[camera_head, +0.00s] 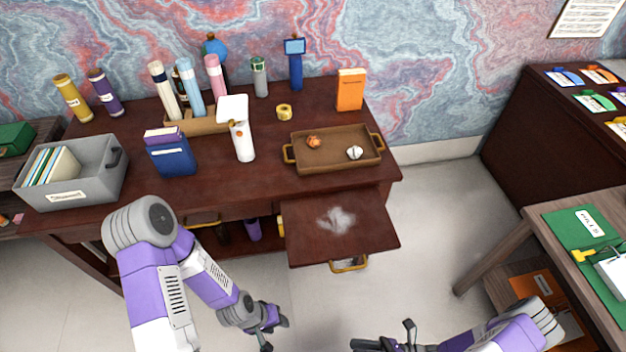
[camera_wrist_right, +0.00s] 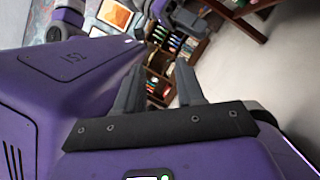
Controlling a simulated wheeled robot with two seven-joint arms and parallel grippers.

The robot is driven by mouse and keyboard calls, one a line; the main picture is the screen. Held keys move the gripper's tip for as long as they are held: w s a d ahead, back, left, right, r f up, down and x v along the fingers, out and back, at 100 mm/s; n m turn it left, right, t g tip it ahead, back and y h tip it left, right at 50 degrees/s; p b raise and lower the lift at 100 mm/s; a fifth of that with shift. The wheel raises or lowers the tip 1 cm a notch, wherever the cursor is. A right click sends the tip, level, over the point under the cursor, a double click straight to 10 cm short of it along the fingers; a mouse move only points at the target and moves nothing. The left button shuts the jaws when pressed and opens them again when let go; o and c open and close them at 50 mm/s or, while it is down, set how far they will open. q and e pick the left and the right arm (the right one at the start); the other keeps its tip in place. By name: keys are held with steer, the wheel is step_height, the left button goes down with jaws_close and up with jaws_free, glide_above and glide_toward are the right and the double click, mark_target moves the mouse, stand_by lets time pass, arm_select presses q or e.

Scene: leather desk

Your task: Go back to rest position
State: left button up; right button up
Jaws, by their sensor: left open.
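My left gripper (camera_head: 272,331) hangs low in front of the desk in the head view, its fingers apart and empty, clear of the desk. My right gripper is at the bottom of the head view (camera_head: 398,340), partly cut off by the frame edge. In the right wrist view its two grey fingers (camera_wrist_right: 155,92) stand apart with nothing between them. The dark red leather desk (camera_head: 225,185) stands ahead, with a pulled-out board or drawer (camera_head: 305,245) at its front that has a whitish patch (camera_head: 337,220) on top.
A brown tray (camera_head: 310,165) with two small items, a blue box (camera_head: 172,155), a grey bin (camera_head: 95,180) and several bottles stand on the desk. A side table (camera_head: 565,225) is at the right. The floor (camera_head: 430,215) between is clear.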

step_height(320, 180, down, 5)
steer(key=s+a+n+g+h, duration=0.25)
steer(key=n+g+h, duration=0.75)
steer(key=n, duration=0.8)
steer(key=w+a+r+n+t+h, duration=0.1)
steer(key=w+n+t+h, duration=0.4)
steer(key=w+n, duration=0.5)
steer(key=shift+a+r+t+h, duration=0.3)
steer(key=shift+r+t, duration=0.2)
steer(key=shift+t, duration=0.5)
